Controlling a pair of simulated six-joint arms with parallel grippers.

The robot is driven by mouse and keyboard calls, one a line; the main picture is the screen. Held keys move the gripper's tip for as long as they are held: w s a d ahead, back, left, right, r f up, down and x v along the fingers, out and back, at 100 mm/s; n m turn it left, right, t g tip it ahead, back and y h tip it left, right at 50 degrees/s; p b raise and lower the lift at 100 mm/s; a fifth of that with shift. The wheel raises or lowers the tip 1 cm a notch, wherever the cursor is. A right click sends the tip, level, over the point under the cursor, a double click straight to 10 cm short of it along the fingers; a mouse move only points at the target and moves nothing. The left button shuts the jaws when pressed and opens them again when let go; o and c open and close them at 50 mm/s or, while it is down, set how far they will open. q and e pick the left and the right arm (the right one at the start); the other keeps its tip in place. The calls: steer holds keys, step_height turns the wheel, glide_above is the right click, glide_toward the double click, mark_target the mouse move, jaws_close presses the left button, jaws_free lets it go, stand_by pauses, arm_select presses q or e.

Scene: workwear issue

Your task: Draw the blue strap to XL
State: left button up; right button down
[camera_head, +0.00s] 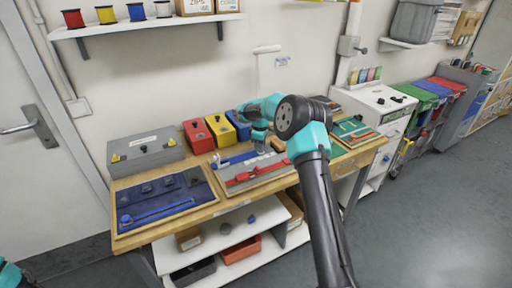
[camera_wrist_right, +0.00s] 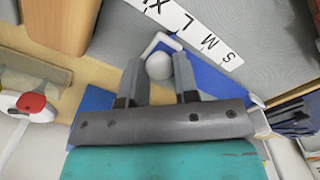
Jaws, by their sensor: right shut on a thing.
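The blue strap (camera_head: 234,158) lies along the back of a grey board (camera_head: 283,182) on the bench, above a red strap (camera_head: 245,177). In the right wrist view the blue strap (camera_wrist_right: 212,79) runs beside a white size strip (camera_wrist_right: 198,32) with S, M, L and X readable; the rest is cut off. My right gripper (camera_head: 260,143) is over the strap's right part. The right wrist view shows its two fingers (camera_wrist_right: 159,85) on either side of a round white knob at the strap's end, shut on it. My left gripper is out of view.
Red, yellow and blue boxes (camera_head: 198,137) stand behind the board. A grey box (camera_head: 145,151) and a blue tray (camera_head: 165,200) are on the left. A green board (camera_head: 352,131) lies right of my arm. A shelf with spools (camera_head: 135,12) hangs above.

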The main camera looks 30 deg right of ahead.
steer(key=c, duration=0.9)
jaws_free()
steer(key=shift+o, duration=0.2)
step_height(320, 180, up, 17)
steer(key=shift+r, duration=0.2)
steer(key=shift+a+f, duration=0.25)
steer(key=shift+a, duration=0.05)
steer(key=shift+c, duration=1.4)
steer(key=a+f+n+h, duration=0.1)
steer(key=a, duration=0.1)
steer(key=w+a+f+n+g+h, duration=0.1)
steer(key=a+f, duration=0.1)
steer(key=a+f+n+g+h, duration=0.1)
steer(key=a+f+n+h, duration=0.1)
steer(key=a, duration=0.1)
steer(key=shift+w+f, duration=0.15)
steer(key=shift+w, duration=0.15)
steer(key=c, duration=0.6)
steer(key=a+n+h, duration=0.1)
steer(key=a, duration=0.1)
steer(key=w+a+f+n+h, duration=0.1)
steer(key=a, duration=0.1)
steer(key=a+f+n+h, duration=0.1)
steer(key=shift+w+a+f+h, duration=0.15)
steer(key=shift+a+f+h, duration=0.15)
steer(key=shift+a, duration=0.1)
jaws_close()
